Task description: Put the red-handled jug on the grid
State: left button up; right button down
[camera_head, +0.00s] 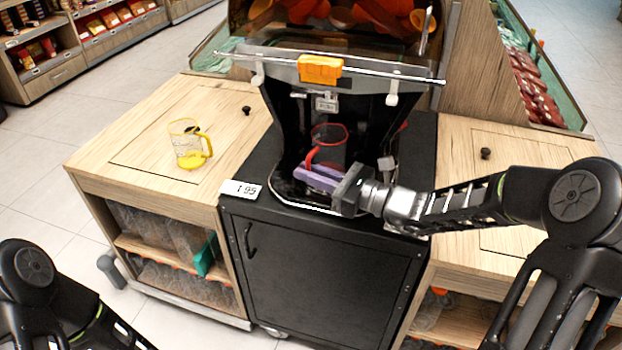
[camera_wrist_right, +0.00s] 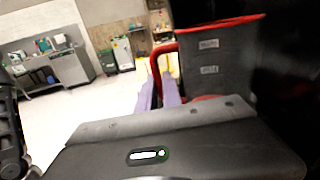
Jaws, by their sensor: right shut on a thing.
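The red-handled jug (camera_head: 331,150) is clear grey with a red rim and stands upright in the juicer's dark bay, under the spout. Its base is hidden behind my right gripper, so I cannot tell whether it touches the grid. My right gripper (camera_head: 318,176), with purple fingers, is shut on the jug's red handle. In the right wrist view the jug (camera_wrist_right: 222,70) is at the upper right, with its handle between the purple fingers (camera_wrist_right: 159,98). The grid itself is mostly hidden. Only my left arm's links show at the lower left; its gripper is out of view.
The juicer (camera_head: 272,120) stands on a black cabinet (camera_head: 310,270); an orange block (camera_head: 320,69) sits on its front bar. A yellow-handled jug (camera_head: 188,146) stands on the left wooden counter. A price tag (camera_head: 240,189) is at the cabinet's front left corner.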

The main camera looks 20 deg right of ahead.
jog(key=shift+f, duration=0.2)
jog(key=shift+f, duration=0.15)
jog(key=c, duration=1.5)
grip_release()
jog(key=p+v, duration=0.1)
jog(key=v, duration=1.1)
jog(key=shift+r, duration=0.2)
